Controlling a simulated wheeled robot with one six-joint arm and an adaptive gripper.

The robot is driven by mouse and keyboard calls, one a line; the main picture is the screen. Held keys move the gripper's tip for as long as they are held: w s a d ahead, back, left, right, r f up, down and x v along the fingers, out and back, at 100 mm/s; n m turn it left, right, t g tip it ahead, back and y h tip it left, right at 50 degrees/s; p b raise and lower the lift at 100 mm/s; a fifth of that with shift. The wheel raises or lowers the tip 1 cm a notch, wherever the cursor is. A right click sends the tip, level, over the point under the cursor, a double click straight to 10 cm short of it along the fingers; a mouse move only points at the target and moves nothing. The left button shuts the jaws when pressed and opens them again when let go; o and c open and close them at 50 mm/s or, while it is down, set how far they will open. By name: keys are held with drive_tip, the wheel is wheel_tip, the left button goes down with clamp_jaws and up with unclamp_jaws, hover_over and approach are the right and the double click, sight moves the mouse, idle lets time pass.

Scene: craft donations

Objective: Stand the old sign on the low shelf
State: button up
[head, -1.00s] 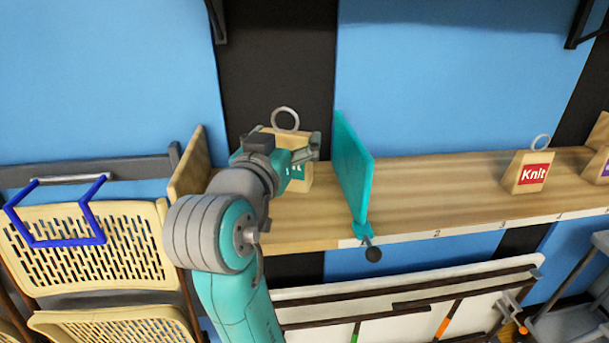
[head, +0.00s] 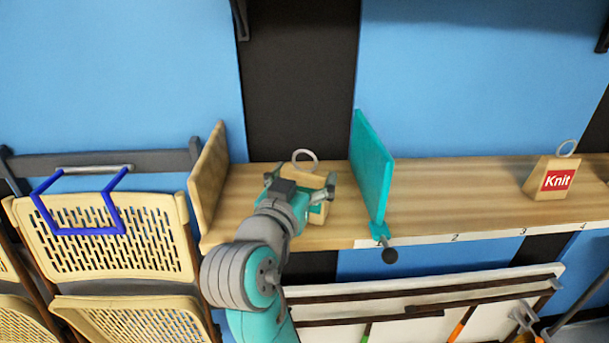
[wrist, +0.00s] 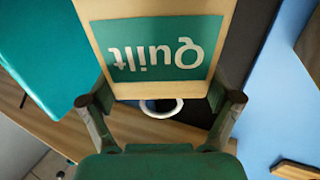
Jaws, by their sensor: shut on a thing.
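A wooden sign block with a green "Quilt" label (wrist: 158,50) and a ring on top is held by my gripper (wrist: 160,101); the label appears upside down in the wrist view. In the head view the sign (head: 318,217) is over the left bay of the wooden shelf (head: 450,190), left of the teal divider (head: 371,165). My gripper (head: 300,186) is shut on its upper part and hides much of it. The sign looks roughly upright. I cannot tell whether its base touches the shelf.
A wooden end panel (head: 209,185) bounds the bay on the left. The divider has a clamp knob (head: 389,256) at the front edge. A red "Knit" sign (head: 554,180) stands farther right, with bare shelf between.

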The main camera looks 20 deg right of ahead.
drive_tip(key=shift+f, duration=0.15)
drive_tip(key=o, duration=1)
drive_tip(key=shift+s+a+r, duration=0.1)
drive_tip(key=shift+r, duration=0.1)
drive_tip(key=v, duration=1.1)
drive_tip(key=shift+s+a, duration=0.25)
drive_tip(key=shift+s, duration=0.05)
drive_tip(key=shift+s, duration=0.1)
